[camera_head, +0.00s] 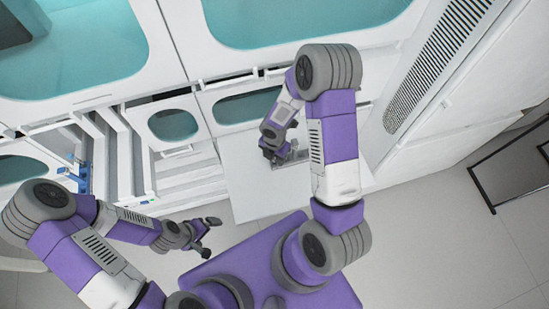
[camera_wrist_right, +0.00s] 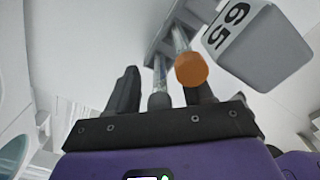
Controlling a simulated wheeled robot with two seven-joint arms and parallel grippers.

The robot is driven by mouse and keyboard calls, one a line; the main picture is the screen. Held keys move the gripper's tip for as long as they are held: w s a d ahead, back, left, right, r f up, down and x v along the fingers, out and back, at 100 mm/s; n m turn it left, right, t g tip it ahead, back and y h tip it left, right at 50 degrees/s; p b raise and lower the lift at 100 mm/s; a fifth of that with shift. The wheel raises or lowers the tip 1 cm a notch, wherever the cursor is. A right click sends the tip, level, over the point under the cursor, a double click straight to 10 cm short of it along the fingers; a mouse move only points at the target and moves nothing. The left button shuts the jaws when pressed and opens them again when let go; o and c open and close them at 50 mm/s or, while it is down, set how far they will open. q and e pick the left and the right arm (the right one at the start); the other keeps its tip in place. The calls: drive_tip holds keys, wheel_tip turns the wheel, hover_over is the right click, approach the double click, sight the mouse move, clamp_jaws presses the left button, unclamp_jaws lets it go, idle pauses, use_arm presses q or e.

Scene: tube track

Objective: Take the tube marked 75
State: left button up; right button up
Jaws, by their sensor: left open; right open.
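My right gripper (camera_head: 277,154) is low over a white surface beside a small grey rack (camera_head: 292,159). In the right wrist view its open dark fingers (camera_wrist_right: 163,92) point up the picture. An orange-capped tube (camera_wrist_right: 190,68) shows near the right finger; I cannot tell whether they touch. A second clear tube (camera_wrist_right: 160,76) stands between the fingers, and grey rack structure (camera_wrist_right: 178,22) is behind. A grey block (camera_wrist_right: 265,52) carries a mark that looks like 65. No mark 75 is readable. My left gripper (camera_head: 208,237) is open and empty, away from the rack.
The white surface (camera_head: 255,195) around the rack is mostly clear. White cabinets with teal windows (camera_head: 175,124) stand behind it. An open shelved bay (camera_head: 185,180) and a blue item (camera_head: 72,177) are at left. Clear floor (camera_head: 440,240) lies at right.

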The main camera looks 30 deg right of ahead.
drive_tip(key=c, duration=0.9)
drive_tip(key=shift+r, duration=0.1)
wheel_tip(320, 180, up, 9)
drive_tip(key=p, duration=0.2)
drive_tip(key=shift+r+p, duration=0.15)
drive_tip(key=shift+p, duration=0.15)
drive_tip(key=shift+r, duration=0.3)
